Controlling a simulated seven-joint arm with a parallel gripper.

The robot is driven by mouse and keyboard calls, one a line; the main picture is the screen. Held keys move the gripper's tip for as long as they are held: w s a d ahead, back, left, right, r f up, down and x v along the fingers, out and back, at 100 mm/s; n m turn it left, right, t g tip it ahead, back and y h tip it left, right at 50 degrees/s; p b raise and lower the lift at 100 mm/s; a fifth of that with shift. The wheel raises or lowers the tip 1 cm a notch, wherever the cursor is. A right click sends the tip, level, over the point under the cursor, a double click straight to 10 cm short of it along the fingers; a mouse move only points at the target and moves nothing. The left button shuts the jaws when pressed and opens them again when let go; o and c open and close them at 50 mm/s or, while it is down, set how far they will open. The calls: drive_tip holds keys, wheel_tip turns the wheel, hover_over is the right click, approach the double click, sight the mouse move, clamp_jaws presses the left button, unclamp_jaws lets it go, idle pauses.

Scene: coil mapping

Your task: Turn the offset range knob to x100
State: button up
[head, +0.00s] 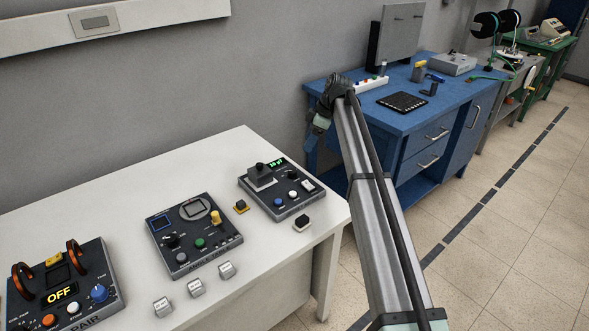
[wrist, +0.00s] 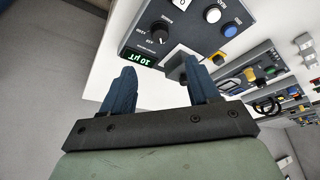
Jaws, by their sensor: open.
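A dark control panel (head: 305,205) with a green lit display sits at the right end of the white table. In the wrist view its display (wrist: 140,59) reads 10 µT. A black knob (wrist: 160,30) with small labels around it stands beside the display; I cannot read the labels, nor its setting for sure. The knob also shows in the head view (head: 292,174). My gripper (head: 312,142) is up in the air, beyond the panel's far right side, apart from it. In the wrist view my gripper (wrist: 159,64) is open and empty, its fingers below the display.
The panel also has a raised block (head: 262,178), a blue button (head: 279,202) and a white button (head: 292,194). A middle panel (head: 190,262) and a left panel (head: 80,270) stand further left. Small loose blocks lie near the front edge. A blue bench (head: 440,120) stands behind right.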

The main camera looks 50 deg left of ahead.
sight(293, 171)
drive_tip(key=x, duration=1.3)
drive_tip(key=shift+s+a+f, duration=0.15)
drive_tip(key=shift+f, duration=0.15)
drive_tip(key=c, duration=1)
drive_tip(key=shift+c, duration=0.2)
